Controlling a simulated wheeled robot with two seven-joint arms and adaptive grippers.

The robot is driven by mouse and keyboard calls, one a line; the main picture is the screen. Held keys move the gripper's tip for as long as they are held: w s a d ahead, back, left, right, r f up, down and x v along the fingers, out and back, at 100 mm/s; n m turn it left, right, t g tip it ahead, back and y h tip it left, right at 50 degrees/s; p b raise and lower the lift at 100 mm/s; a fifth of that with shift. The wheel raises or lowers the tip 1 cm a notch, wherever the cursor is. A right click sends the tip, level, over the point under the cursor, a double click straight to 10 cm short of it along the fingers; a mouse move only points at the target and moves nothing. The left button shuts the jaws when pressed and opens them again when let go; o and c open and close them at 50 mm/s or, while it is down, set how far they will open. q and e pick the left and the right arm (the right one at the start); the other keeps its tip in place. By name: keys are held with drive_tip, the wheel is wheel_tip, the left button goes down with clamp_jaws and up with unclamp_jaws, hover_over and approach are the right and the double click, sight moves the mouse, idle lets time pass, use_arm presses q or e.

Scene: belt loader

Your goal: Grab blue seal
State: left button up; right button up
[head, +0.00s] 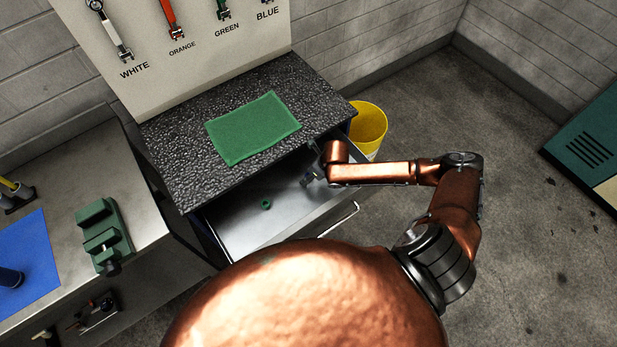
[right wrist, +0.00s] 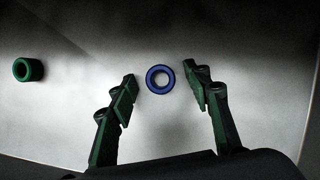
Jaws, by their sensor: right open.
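The blue seal (right wrist: 160,79) is a small ring lying flat on the drawer floor. In the right wrist view it sits between the fingertips of my right gripper (right wrist: 162,82), which is open, with a gap on both sides. How far the fingertips are above the floor cannot be told. In the head view my right gripper (head: 311,178) reaches into the open drawer (head: 240,225), and the blue seal is hidden or too small to make out there. My left gripper is not in view.
A green seal (head: 265,203) lies in the same drawer, to the left in the right wrist view (right wrist: 28,69). The dark worktop with a green mat (head: 253,127) overhangs the drawer's back. A yellow bucket (head: 368,128) stands beside the cabinet. A green vise (head: 102,236) sits on the left bench.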

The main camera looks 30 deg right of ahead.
drive_tip(key=c, duration=1)
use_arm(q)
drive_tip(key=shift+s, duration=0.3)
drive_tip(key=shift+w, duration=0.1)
use_arm(e)
drive_tip(key=shift+r, duration=0.1)
